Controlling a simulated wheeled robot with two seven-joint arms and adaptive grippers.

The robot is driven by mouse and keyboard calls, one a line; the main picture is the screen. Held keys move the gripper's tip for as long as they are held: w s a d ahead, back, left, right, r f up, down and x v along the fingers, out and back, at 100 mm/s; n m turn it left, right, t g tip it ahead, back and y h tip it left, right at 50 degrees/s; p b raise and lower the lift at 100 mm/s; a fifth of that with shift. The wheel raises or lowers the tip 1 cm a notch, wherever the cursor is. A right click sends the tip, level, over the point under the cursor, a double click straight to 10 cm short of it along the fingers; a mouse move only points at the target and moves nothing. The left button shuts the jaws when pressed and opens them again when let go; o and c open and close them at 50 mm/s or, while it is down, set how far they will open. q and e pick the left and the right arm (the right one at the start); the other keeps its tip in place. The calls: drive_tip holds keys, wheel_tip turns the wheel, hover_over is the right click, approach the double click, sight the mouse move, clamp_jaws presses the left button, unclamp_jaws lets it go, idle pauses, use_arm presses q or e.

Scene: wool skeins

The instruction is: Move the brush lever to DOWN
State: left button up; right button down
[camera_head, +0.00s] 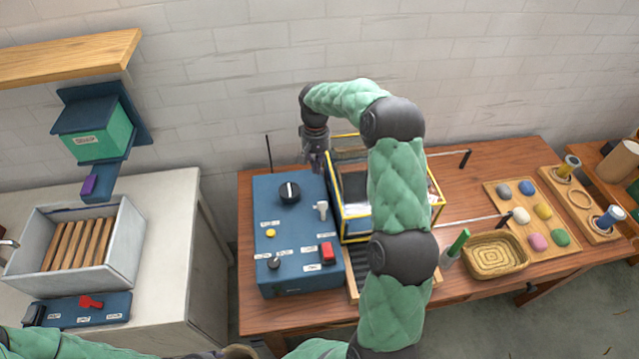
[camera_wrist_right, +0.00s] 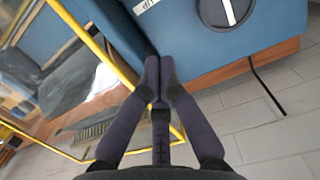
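A blue control box (camera_head: 277,225) stands on the wooden table. On its top are a black dial (camera_head: 290,192), a white lever (camera_head: 322,210), a yellow button (camera_head: 271,233), a small grey knob or lever (camera_head: 274,263) and a red switch (camera_head: 327,252). The labels are too small to read, so I cannot tell which control is the brush lever. My right gripper (camera_head: 316,165) is beyond the box's far right corner, pointing down. In the wrist view its fingers (camera_wrist_right: 161,68) are together and empty, beside the box and apart from the dial (camera_wrist_right: 228,10). My left gripper is not in view.
A yellow-framed clear case (camera_head: 342,190) stands just right of the box, partly hidden by my right arm. A thin black rod (camera_head: 268,153) rises behind the box. A woven basket (camera_head: 495,255) and a board (camera_head: 563,248) of coloured skeins lie right. A sink counter (camera_head: 185,215) is left.

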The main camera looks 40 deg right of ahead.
sight(323, 211)
drive_tip(key=f, duration=0.3)
drive_tip(key=s+f, duration=0.1)
drive_tip(key=f, duration=0.2)
drive_tip(key=f+b, duration=0.1)
drive_tip(key=f, duration=0.3)
drive_tip(key=shift+s+a, duration=0.25)
drive_tip(key=shift+a, duration=0.15)
drive_tip(key=shift+s+a+r, duration=0.4)
drive_tip(key=shift+s+r, duration=0.1)
drive_tip(key=shift+s, duration=0.2)
drive_tip(key=shift+s+a+r, duration=0.4)
drive_tip(key=shift+s+r, duration=0.05)
drive_tip(key=shift+s, duration=0.25)
